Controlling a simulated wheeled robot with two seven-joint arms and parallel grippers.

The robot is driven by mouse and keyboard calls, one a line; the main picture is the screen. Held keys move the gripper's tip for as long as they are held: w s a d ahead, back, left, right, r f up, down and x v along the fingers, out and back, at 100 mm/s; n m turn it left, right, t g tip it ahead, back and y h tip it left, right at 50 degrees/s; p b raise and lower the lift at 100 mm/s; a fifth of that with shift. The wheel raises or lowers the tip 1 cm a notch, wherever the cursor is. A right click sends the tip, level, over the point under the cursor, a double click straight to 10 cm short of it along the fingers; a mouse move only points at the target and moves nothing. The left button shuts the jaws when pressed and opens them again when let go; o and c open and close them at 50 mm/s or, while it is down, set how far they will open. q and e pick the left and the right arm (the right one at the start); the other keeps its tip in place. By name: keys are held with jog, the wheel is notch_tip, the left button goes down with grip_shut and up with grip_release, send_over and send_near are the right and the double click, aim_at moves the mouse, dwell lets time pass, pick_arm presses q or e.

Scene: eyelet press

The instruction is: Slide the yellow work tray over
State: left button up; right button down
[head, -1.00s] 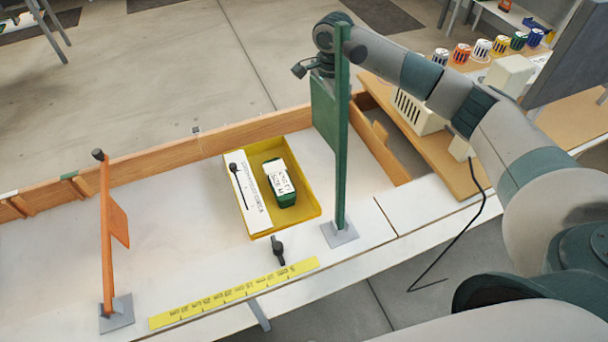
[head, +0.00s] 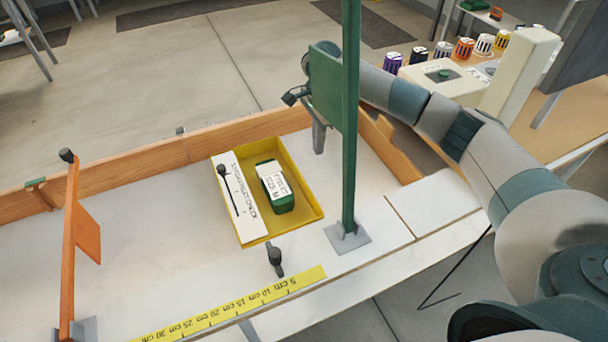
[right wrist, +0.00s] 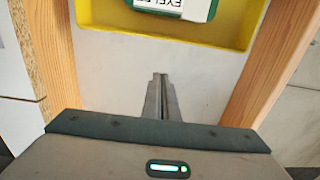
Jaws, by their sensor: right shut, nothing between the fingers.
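The tray's near wall (right wrist: 165,36) crosses the top of the right wrist view. My right gripper (head: 319,150) points down, right of the tray and partly behind the green panel. Its closed, empty fingers (right wrist: 161,80) point at the tray wall, with white surface visible between. My left gripper is out of view.
A green post (head: 349,190) with a panel stands right of the tray, and an orange post (head: 70,250) with a flag stands left. A yellow centimetre strip (head: 235,307) and a small dark knob (head: 275,258) are in front. White surface left of the tray is clear.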

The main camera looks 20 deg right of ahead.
jog(key=shift+f, duration=0.1)
notch_tip(320, 180, down, 9)
jog(key=shift+r+p, duration=0.1)
jog(key=shift+p, duration=1)
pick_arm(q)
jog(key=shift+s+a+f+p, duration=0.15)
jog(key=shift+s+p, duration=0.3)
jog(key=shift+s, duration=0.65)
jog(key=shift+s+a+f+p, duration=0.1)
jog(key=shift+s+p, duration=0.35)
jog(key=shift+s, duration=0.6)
pick_arm(e)
jog(key=shift+a+f, duration=0.25)
jog(key=shift+a, duration=0.75)
jog(key=shift+a+f, duration=0.25)
jog(key=shift+a, duration=0.75)
jog(key=shift+a, duration=0.1)
